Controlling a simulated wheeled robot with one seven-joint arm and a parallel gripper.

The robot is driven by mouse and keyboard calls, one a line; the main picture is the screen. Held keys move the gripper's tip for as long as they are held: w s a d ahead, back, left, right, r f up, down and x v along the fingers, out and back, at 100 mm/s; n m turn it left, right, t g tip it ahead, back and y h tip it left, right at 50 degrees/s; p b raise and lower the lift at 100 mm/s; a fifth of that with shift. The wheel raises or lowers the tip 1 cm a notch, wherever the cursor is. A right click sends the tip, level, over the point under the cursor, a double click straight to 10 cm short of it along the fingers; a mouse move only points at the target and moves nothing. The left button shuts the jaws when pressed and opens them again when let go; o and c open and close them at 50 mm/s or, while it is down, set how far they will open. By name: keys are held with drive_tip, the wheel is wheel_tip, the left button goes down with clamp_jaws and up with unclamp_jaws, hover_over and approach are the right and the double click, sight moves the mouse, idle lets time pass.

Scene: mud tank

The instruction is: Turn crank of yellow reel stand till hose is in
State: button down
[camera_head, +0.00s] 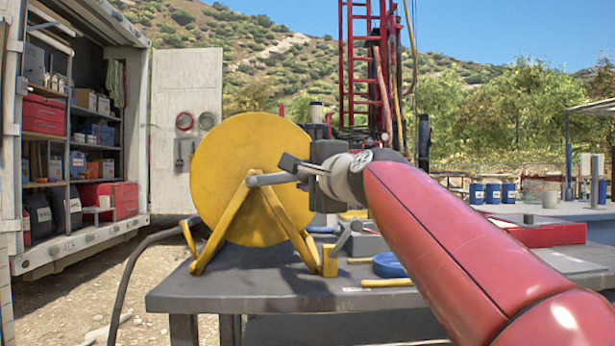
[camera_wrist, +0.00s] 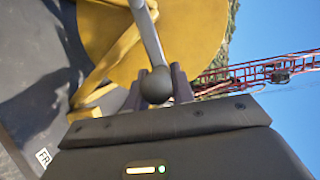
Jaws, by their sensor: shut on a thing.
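The yellow reel stand (camera_head: 240,170) stands on the near left part of the grey table, its round disc facing me on an A-shaped frame. Its grey crank (camera_head: 268,179) reaches from the hub to the right. My gripper (camera_head: 291,172) is at the outer end of the crank, right of the hub. In the wrist view my gripper (camera_wrist: 157,88) is shut on the dark round crank knob (camera_wrist: 157,86), with a finger on each side. A dark hose (camera_head: 128,275) hangs off the table's left side and runs down to the ground. The hose on the drum is hidden behind the disc.
The grey table (camera_head: 230,290) also holds a blue coil (camera_head: 388,265), a yellow-handled tool (camera_head: 387,283) and a red tray (camera_head: 545,234). An open container with shelves (camera_head: 70,150) stands at left. A red drill mast (camera_head: 365,70) rises behind.

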drive_tip(key=shift+a+f, duration=0.15)
drive_tip(key=c, duration=1.2)
unclamp_jaws()
drive_tip(key=shift+s, duration=0.1)
drive_tip(key=v, duration=0.7)
drive_tip(key=shift+s+b, duration=0.25)
drive_tip(key=shift+b, duration=0.05)
